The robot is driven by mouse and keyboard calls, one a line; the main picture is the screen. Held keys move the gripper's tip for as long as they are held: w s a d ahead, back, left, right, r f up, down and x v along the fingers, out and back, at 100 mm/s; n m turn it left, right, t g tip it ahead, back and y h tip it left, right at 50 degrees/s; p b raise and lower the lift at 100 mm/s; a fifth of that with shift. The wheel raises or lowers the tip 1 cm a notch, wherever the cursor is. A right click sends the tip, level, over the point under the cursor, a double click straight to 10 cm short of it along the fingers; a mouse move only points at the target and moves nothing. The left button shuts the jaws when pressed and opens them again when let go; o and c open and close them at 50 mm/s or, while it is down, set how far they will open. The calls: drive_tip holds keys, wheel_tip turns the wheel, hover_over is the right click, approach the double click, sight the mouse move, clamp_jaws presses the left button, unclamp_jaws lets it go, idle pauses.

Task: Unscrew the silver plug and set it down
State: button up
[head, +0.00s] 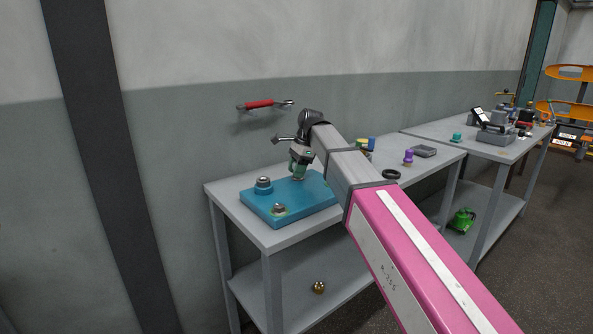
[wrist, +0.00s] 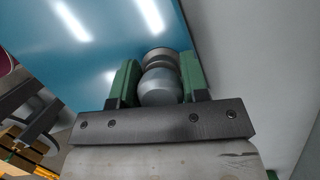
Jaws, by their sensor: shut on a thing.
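The silver plug (wrist: 160,83) sits between the two green fingers of my gripper (wrist: 159,74) in the wrist view, with a rounded end and a ringed collar. My gripper (head: 298,174) is shut on it, over the back part of the blue block (head: 312,201) in the head view. The fingers mostly hide the plug there, and I cannot tell whether it is seated in the block or clear of it. The block's blue face (wrist: 75,55) fills the upper left of the wrist view.
Two other silver-topped fittings, one at the left (head: 263,183) and one at the front (head: 279,209), stand on the block. The grey table (head: 275,240) also holds a purple piece (head: 408,157), a black ring (head: 391,174) and a grey box (head: 424,151). A red-handled tool (head: 262,104) is on the wall.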

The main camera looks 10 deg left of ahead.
drive_tip(key=shift+n, duration=0.9)
drive_tip(key=o, duration=0.5)
drive_tip(key=shift+m, duration=0.9)
drive_tip(key=shift+m, duration=0.9)
